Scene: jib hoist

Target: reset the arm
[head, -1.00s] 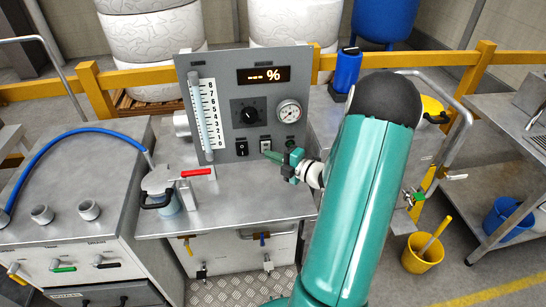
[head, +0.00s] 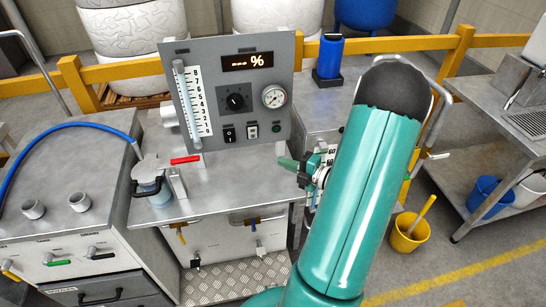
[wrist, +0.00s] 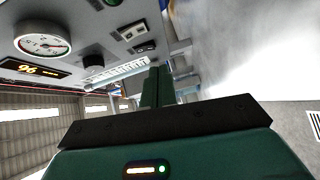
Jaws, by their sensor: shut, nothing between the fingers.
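My gripper (head: 287,163) is at the end of my teal arm. Its green fingers are shut with nothing between them, and they point left in the head view. It is in front of and just below the lower right corner of the grey control panel (head: 205,105), apart from its switches. In the wrist view the closed fingers (wrist: 156,86) reach up the middle of the picture, with the panel's gauge (wrist: 42,40) and display at upper left. My arm hides part of the bench on the right in the head view.
A red-handled valve (head: 186,160) and blue hose (head: 75,128) are left. A blue bottle (head: 329,56) stands behind; a yellow bucket (head: 408,233) is on the floor at right.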

